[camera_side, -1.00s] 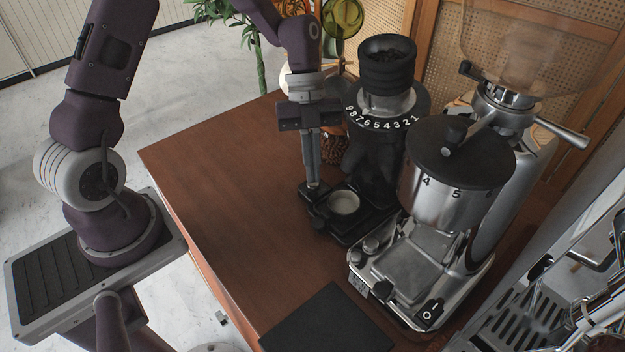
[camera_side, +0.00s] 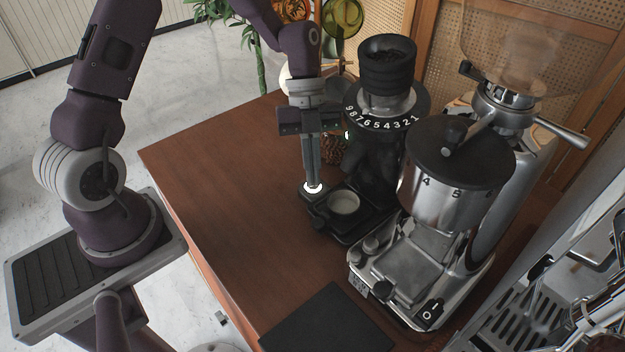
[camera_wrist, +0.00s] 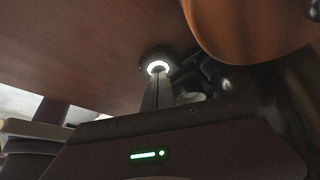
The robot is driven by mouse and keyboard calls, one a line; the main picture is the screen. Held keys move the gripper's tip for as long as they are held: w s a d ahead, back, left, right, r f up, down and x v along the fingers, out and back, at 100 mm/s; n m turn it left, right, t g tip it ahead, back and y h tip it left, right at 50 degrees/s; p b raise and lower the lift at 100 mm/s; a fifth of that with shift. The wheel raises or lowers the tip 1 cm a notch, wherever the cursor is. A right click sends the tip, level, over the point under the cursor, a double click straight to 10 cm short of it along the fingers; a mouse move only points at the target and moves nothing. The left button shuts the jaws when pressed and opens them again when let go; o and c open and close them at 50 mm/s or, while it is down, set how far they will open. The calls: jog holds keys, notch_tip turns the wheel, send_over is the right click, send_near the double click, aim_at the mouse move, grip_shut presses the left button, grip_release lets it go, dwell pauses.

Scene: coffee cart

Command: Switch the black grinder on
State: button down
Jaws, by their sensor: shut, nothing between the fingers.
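The black grinder (camera_side: 377,158) stands on the wooden counter, with a numbered dial (camera_side: 388,121) and a ribbed black top. At the left front of its base, a round button (camera_side: 313,190) glows white; the glowing ring also shows in the wrist view (camera_wrist: 158,64). My gripper (camera_side: 311,181) points down with its fingers shut and empty. Its fingertips are at the lit button and seem to touch it. In the wrist view the fingertips (camera_wrist: 158,76) partly cover the ring. A small light (camera_side: 347,135) also shows on the grinder's left side.
A silver grinder (camera_side: 440,205) stands close to the right, with a clear hopper above. A black mat (camera_side: 326,322) lies at the counter's front. A steel espresso machine (camera_side: 530,318) is at far right. The wooden counter (camera_side: 230,190) to the left is clear.

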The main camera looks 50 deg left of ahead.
jog(key=shift+r, duration=2.7)
jog(key=shift+r, duration=0.1)
jog(key=shift+s+r+n, duration=0.2)
jog(key=shift+r+n, duration=0.1)
jog(key=shift+r, duration=0.05)
jog(key=s+a+r+n+t+y, duration=0.1)
jog(key=s+r+n+t, duration=0.3)
jog(key=s+n, duration=0.5)
jog(key=s+a+r+n+t+y, duration=0.1)
jog(key=s+r+n+t+y, duration=0.2)
jog(key=s+r+n, duration=0.6)
jog(key=n+t, duration=0.1)
jog(key=n, duration=0.4)
jog(key=shift+a+r+y, duration=0.15)
jog(key=shift+r+y, duration=0.1)
jog(key=shift+y, duration=0.05)
